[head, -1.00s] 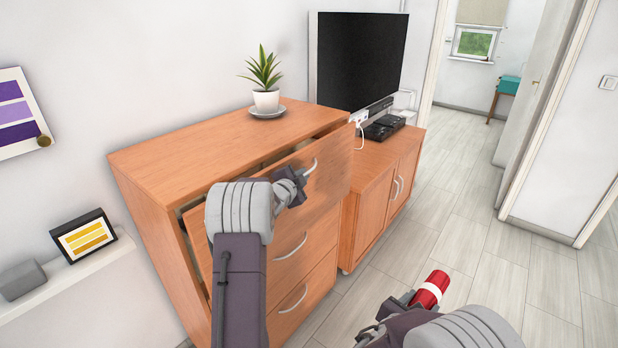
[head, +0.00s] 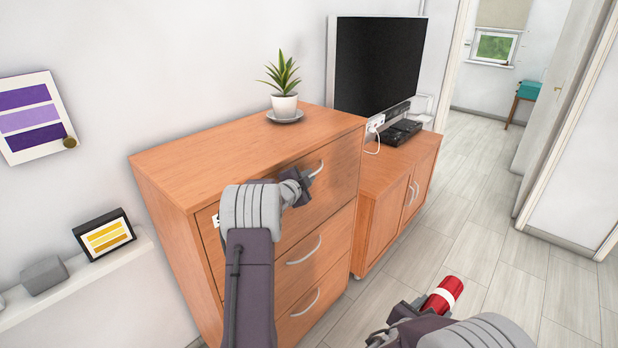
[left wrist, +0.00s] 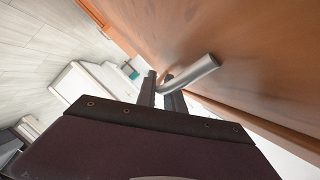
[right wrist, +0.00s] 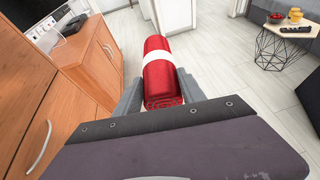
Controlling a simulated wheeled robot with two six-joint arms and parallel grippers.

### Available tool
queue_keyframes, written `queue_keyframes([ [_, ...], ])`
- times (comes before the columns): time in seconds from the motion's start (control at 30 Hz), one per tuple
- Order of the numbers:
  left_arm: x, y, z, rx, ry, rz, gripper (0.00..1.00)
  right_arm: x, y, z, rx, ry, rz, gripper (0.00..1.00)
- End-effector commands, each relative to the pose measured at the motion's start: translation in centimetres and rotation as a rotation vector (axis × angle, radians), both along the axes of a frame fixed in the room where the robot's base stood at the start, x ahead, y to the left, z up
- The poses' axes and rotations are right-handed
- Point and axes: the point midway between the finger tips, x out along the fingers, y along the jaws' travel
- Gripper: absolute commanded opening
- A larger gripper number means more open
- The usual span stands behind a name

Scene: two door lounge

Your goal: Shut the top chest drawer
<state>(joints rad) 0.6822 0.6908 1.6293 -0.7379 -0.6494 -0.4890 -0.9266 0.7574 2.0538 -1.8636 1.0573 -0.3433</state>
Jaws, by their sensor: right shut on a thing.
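The top chest drawer (head: 336,186) is the upper front of an orange-brown wooden chest (head: 180,172). Its front looks flush with the chest, with no open gap showing above it. My left gripper (head: 306,179) is at the drawer's curved metal handle (head: 318,168). In the left wrist view the handle (left wrist: 200,70) crosses close by the fingertips (left wrist: 160,88). The fingers look near each other, but the handle partly hides them, and I cannot tell how far apart they are. My right gripper (right wrist: 158,88) is shut on a red cylinder with a white band (right wrist: 163,45), away from the chest.
A potted plant (head: 284,95) on a saucer stands on the chest. A lower cabinet (head: 385,205) with a television (head: 377,62) adjoins it on the right. A shelf (head: 75,275) with a frame is at left.

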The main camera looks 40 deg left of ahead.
Motion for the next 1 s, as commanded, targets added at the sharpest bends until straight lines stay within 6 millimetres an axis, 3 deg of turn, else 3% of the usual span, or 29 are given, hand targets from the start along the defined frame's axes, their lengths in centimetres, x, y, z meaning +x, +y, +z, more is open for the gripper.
queue_keyframes([
  [0.57,-0.3,0.1,0.1,0.0,-0.002,0.003,0.21,0.0,0.0,-0.1,0.0,-0.001,0.0,0.03],
  [1.0,-6.5,-1.5,1.5,0.002,-0.003,0.004,0.21,0.0,0.0,-1.6,0.0,-0.001,0.0,0.03],
])
